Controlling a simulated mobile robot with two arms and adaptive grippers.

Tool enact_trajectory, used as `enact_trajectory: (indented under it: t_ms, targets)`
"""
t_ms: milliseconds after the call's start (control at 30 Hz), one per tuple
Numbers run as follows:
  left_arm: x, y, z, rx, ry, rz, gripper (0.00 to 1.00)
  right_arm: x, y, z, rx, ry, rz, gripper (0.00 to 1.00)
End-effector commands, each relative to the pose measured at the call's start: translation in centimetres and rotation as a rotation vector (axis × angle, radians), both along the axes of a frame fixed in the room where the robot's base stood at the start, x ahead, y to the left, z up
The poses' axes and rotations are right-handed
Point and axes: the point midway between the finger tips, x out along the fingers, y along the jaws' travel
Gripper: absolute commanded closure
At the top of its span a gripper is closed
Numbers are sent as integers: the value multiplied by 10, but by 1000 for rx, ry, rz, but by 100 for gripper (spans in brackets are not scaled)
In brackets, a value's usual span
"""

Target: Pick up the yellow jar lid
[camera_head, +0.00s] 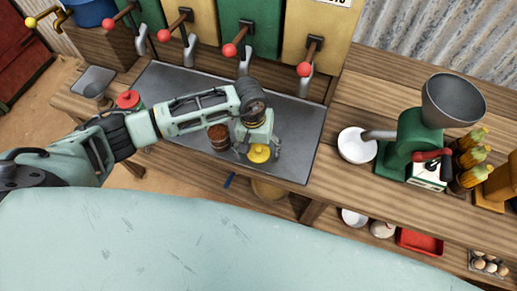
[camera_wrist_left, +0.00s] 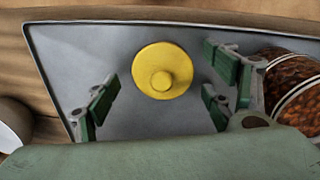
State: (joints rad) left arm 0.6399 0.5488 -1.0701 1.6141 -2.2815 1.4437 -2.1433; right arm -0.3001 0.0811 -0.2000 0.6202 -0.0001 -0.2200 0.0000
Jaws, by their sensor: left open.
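The yellow jar lid (camera_head: 259,153) lies on the grey metal tray (camera_head: 300,160), near its front edge. In the left wrist view the lid (camera_wrist_left: 162,71) is round with a raised knob, and lies between the spread fingers. My left gripper (camera_wrist_left: 162,92) is open above it and holds nothing. In the head view the left gripper (camera_head: 258,150) points down over the lid. A jar with brown-red contents (camera_head: 219,137) stands on the tray just left of the gripper, and also shows in the left wrist view (camera_wrist_left: 292,85). My right gripper is not in view.
Dispensers with red-knobbed levers (camera_head: 229,50) line the back of the tray. A green grinder (camera_head: 410,145), a white bowl (camera_head: 356,145) and several corn cobs (camera_head: 470,155) stand at the right. A red-lidded container (camera_head: 129,100) is at the left. The tray's right part is clear.

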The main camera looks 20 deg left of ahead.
Motion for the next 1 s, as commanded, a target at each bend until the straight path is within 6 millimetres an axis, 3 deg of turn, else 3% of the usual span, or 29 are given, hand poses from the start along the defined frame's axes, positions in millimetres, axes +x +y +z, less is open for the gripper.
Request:
enact_trajectory:
  t_ms: [100, 500, 1000]
  targets:
    - [0, 0, 0, 0, 0, 0, 26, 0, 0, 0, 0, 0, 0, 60]
    - [0, 0, 0, -1, 1, 0, 59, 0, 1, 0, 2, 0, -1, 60]
    - [-1, -1, -1, -2, 2, 0, 62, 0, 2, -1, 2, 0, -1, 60]
